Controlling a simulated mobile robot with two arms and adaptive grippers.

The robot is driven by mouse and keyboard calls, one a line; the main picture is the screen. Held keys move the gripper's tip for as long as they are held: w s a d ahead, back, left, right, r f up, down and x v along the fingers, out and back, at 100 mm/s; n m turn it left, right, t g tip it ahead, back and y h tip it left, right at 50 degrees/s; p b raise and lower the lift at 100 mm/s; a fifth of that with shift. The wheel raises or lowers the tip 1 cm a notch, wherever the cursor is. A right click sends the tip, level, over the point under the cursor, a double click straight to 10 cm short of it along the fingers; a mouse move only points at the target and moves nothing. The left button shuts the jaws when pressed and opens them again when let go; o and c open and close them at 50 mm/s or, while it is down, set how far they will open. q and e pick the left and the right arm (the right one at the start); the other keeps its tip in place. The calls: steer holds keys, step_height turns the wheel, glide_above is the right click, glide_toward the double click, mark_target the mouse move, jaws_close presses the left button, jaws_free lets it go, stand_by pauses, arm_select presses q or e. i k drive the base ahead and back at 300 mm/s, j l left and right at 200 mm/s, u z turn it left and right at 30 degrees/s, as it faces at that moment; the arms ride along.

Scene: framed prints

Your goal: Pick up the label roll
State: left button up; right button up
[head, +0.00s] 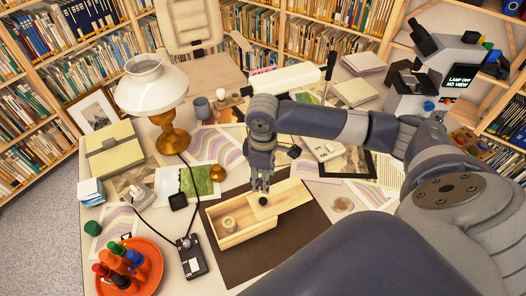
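A small tan roll, which looks like the label roll (228,223), sits in the left, open part of a long wooden box (245,233). A pale wooden lid (288,199) with a dark round knob (263,201) covers the right part of the box. My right gripper (260,188) points down just above the knob end of the lid, to the right of the roll. Its fingers are small and close together, so I cannot tell their opening or any contact with the knob. My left gripper is not in view.
The box lies on a dark brown mat (226,268). An orange dish (148,278) with coloured pegs and a black switch box (191,258) stand to the left. A white-shaded lamp (150,85) stands behind them, its cord crossing the table. Papers cover much of the table.

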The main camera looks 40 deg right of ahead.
mark_target(228, 224)
steer(key=k, duration=2)
